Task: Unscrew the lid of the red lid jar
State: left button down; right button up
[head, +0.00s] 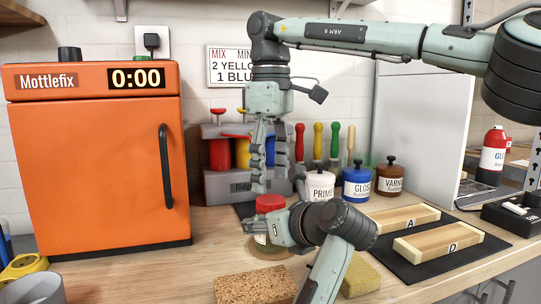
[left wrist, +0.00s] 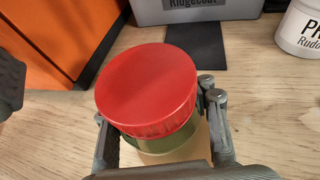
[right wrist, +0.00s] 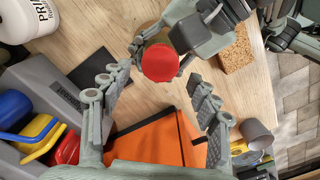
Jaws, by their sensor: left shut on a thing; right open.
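The red lid (head: 270,203) sits on its jar, in front of the grey dispenser on the bench. In the left wrist view the lid (left wrist: 145,88) is large, above the greenish jar body (left wrist: 165,147). My left gripper (head: 256,228) is shut around the jar body below the lid, one finger on each side. My right gripper (head: 268,185) points straight down above the lid. Its fingers are open and apart from it. In the right wrist view the lid (right wrist: 160,63) shows between the open fingertips. Much of the jar is hidden by the left gripper.
An orange oven (head: 100,165) stands at left. The grey dispenser (head: 225,187) is behind the jar. Several paint pots, such as the white one (head: 319,185), stand to the right. A cork block (head: 255,287) lies in front. Wooden blocks (head: 437,249) lie on a dark mat at right.

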aim_at(271, 199)
jog(key=shift+f, duration=1.8)
jog(key=c, duration=1.2)
jog(key=n, duration=0.3)
jog(key=o, duration=1.3)
jog(key=shift+c, duration=0.2)
jog(key=shift+r, duration=0.1)
